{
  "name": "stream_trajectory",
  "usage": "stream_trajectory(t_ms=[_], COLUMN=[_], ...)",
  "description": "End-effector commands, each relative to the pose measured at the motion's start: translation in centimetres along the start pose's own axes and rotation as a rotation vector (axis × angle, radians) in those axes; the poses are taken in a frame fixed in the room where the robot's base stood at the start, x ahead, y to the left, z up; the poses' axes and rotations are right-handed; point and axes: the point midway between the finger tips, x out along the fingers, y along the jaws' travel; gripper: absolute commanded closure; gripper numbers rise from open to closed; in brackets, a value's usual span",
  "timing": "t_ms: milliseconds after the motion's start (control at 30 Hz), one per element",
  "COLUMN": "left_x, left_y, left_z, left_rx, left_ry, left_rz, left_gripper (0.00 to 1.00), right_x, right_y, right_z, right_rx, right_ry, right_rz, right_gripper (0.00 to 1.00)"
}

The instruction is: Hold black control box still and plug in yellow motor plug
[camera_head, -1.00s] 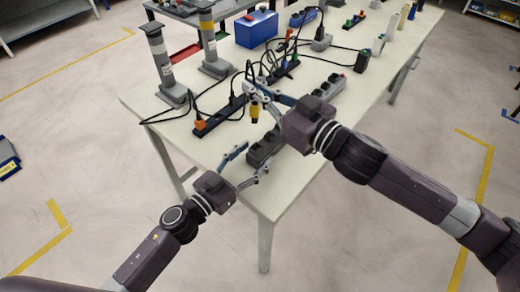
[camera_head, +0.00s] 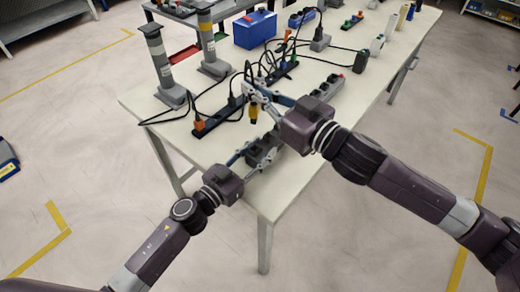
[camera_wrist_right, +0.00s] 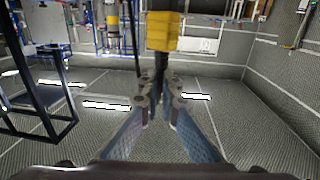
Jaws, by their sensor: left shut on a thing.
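The black control box (camera_head: 265,146) lies near the table's front corner. My left gripper (camera_head: 252,157) is shut on it from the near left side, with a finger on either side. The yellow motor plug (camera_head: 254,113) hangs just behind and above the box, apart from it. My right gripper (camera_head: 258,92) is shut on the dark part at one end of the plug. In the right wrist view the plug's yellow body (camera_wrist_right: 163,32) sticks out beyond the fingertips (camera_wrist_right: 158,98). The box's socket openings are too small to make out.
A dark power strip with an orange plug (camera_head: 199,125) lies left of the plug, with loose black cables around it. A grey strip (camera_head: 328,86) lies behind the right gripper. Two grey posts (camera_head: 162,65) and a blue case (camera_head: 255,29) stand farther back. The table's front left is bare.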

Motion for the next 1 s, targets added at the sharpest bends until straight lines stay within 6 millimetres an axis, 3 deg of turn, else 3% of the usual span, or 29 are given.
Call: stream_trajectory(t_ms=[267, 467, 733, 1000], left_x=[0.0, 0.0, 0.0, 0.0], left_y=[0.0, 0.0, 0.0, 0.0], left_z=[0.0, 0.0, 0.0, 0.0], left_rx=[0.0, 0.0, 0.0, 0.0], left_ry=[0.0, 0.0, 0.0, 0.0], left_rz=[0.0, 0.0, 0.0, 0.0], left_gripper=[0.95, 0.95, 0.95, 0.95], right_x=[0.4, 1.4, 0.6, -0.1], right_y=[-0.6, -1.6, -0.7, 0.0], right_z=[0.5, 2.1, 2.7, 2.7], right_rx=[-0.005, -0.023, -0.006, 0.003], right_ry=[-0.001, -0.004, -0.003, -0.004], right_rz=[0.023, 0.165, 0.419, 0.501], right_gripper=[1.0, 1.0, 1.0, 1.0])
